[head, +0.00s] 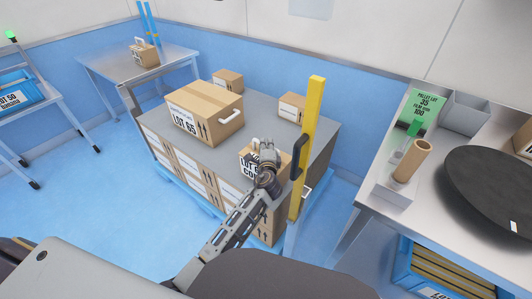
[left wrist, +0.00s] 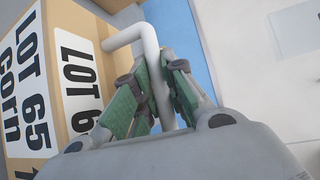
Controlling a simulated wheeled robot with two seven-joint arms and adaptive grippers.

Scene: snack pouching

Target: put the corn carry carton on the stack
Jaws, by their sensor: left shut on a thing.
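The corn carry carton (head: 246,160) is a small brown box with a white label reading LOT 65 and corn, at the front right of the stack's grey top (head: 205,155). My left gripper (head: 267,148) partly covers it in the head view. The carton also fills the left of the left wrist view (left wrist: 75,30). There its white bent handle (left wrist: 150,65) runs between the green finger pads of my left gripper (left wrist: 152,95), which is shut on it. I cannot tell whether the carton's base touches the stack. My right gripper is not in view.
A large LOT 65 carton (head: 222,112) and two small cartons (head: 228,79) (head: 292,106) stand on the stack. A yellow post (head: 308,130) with a black handle rises close right of my left gripper. A steel bench (head: 372,208) is at right, and a table (head: 110,66) with another carton at back left.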

